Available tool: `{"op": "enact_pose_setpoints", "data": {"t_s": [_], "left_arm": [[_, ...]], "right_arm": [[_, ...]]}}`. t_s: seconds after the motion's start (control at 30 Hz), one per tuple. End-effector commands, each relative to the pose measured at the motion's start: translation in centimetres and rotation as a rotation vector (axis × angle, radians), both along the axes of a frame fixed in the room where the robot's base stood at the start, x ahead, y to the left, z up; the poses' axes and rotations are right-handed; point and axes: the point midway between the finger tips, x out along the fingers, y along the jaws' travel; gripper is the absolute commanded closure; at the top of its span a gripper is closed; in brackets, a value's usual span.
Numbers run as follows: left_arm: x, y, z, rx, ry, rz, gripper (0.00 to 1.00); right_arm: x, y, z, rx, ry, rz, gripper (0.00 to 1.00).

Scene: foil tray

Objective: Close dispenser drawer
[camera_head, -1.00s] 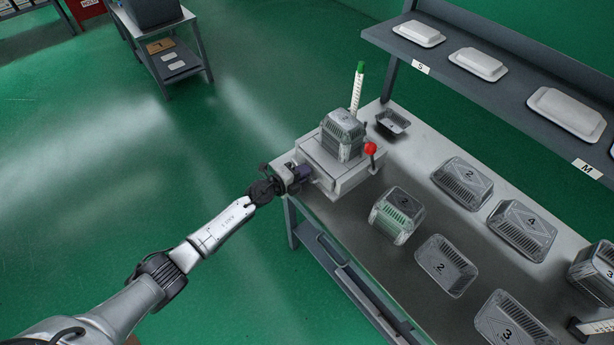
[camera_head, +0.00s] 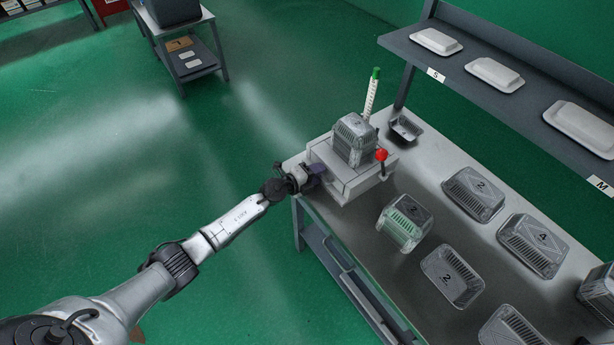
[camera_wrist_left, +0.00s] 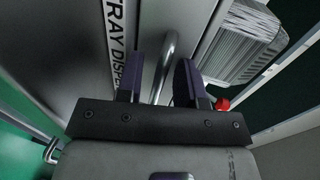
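The tray dispenser (camera_head: 346,183) is a light grey box at the table's far left corner, with stacked foil trays (camera_head: 354,142) on top. My left gripper (camera_head: 319,174) is at its left front side. In the left wrist view, the two purple fingers (camera_wrist_left: 160,80) stand apart with a curved metal handle (camera_wrist_left: 168,62) between them. A gap shows beside the handle, so the fingers do not look clamped on it. A panel labelled "TRAY DISPE…" (camera_wrist_left: 118,45) is close beyond. How far the drawer stands out cannot be told. My right gripper is out of view.
A red-knobbed lever (camera_head: 381,155) and a green-topped scale post (camera_head: 372,92) stand by the dispenser. A small dark tray (camera_head: 405,129) and several numbered trays, such as this one (camera_head: 473,194), lie on the table. A shelf (camera_head: 470,72) runs above the back edge.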

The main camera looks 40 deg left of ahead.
Motion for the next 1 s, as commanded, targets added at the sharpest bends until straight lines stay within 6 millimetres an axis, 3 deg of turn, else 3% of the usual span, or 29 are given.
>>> {"op": "enact_pose_setpoints", "data": {"t_s": [0.33,0.6,0.8,1.0], "left_arm": [[-5.4,1.9,1.5,0.004,0.004,-0.002,0.66],[-9.9,3.5,2.3,0.002,0.004,-0.001,0.66],[-11.8,4.2,2.6,0.001,0.003,0.000,0.66],[-12.5,4.5,2.8,0.002,0.001,0.001,0.66]], "right_arm": [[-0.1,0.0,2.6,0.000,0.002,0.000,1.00],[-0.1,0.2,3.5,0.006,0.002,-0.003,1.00],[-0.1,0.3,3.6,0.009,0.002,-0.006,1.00],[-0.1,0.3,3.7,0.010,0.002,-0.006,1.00]]}}
